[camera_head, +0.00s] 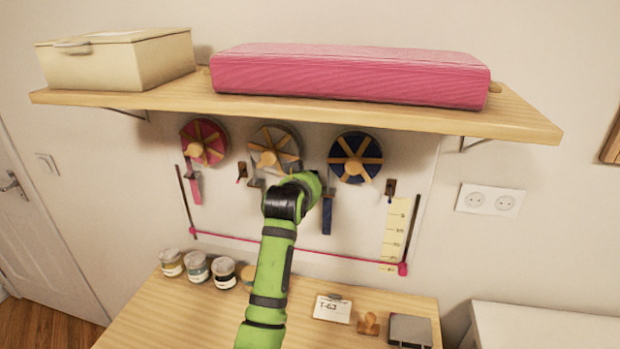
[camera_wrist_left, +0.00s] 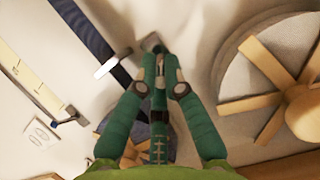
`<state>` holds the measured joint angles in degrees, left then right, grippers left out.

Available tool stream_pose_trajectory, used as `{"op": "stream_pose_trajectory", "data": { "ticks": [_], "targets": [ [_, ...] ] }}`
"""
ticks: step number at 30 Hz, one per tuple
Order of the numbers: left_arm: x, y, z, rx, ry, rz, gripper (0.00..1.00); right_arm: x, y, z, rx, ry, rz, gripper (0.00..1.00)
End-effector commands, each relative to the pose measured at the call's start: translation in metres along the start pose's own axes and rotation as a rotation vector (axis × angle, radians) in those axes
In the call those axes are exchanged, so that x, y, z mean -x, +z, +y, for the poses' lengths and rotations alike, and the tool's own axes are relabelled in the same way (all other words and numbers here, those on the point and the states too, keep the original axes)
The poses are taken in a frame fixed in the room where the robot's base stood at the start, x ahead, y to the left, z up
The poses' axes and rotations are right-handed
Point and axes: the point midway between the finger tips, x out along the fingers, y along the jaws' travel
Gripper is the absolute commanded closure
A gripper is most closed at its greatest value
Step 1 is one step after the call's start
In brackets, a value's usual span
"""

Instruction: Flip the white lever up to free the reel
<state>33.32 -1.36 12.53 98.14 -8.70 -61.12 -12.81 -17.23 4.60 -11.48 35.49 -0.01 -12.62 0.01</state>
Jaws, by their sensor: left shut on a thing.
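The white reel (camera_head: 274,150) with wooden spokes hangs on the wall board between the pink and blue reels; it fills the right side of the left wrist view (camera_wrist_left: 262,85). My left arm reaches up to just below and right of it, and hides the left gripper in the head view. In the left wrist view, the teal fingers of my left gripper (camera_wrist_left: 162,60) are together at a small brown mount (camera_wrist_left: 152,42) on the wall. They are shut on the white lever, which the fingers hide almost entirely; its tilt cannot be told. My right gripper is not in view.
A blue ribbon (camera_head: 327,215) hangs close to the right of my gripper. The pink reel (camera_head: 203,142) and blue reel (camera_head: 355,157) flank the white one. A shelf (camera_head: 175,98) with a pink fabric bolt (camera_head: 345,78) overhangs them. Jars (camera_head: 223,272) stand on the table below.

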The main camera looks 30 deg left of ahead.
Motion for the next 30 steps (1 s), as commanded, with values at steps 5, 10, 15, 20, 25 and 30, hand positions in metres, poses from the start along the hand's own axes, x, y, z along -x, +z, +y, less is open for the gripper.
{"op": "stream_pose_trajectory", "data": {
  "ticks": [5,10,15,20,25,30],
  "targets": [
    [0.0004,-0.0061,-0.0021,0.000,0.009,-0.055,1.00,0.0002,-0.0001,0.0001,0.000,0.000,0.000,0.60],
    [0.0003,-0.0070,-0.0022,-0.001,0.015,-0.086,1.00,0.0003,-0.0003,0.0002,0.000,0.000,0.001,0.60],
    [0.0003,-0.0075,-0.0023,-0.001,0.017,-0.093,1.00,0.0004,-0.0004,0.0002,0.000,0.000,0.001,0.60],
    [0.0004,-0.0082,-0.0025,-0.001,0.016,-0.092,1.00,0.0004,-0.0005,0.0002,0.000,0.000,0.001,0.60],
    [0.0006,-0.0088,-0.0027,-0.001,0.016,-0.090,0.67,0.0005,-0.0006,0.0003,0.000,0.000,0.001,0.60],
    [0.0002,-0.0070,-0.0019,-0.001,0.018,-0.094,0.67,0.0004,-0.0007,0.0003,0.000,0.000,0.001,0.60]
  ]
}}
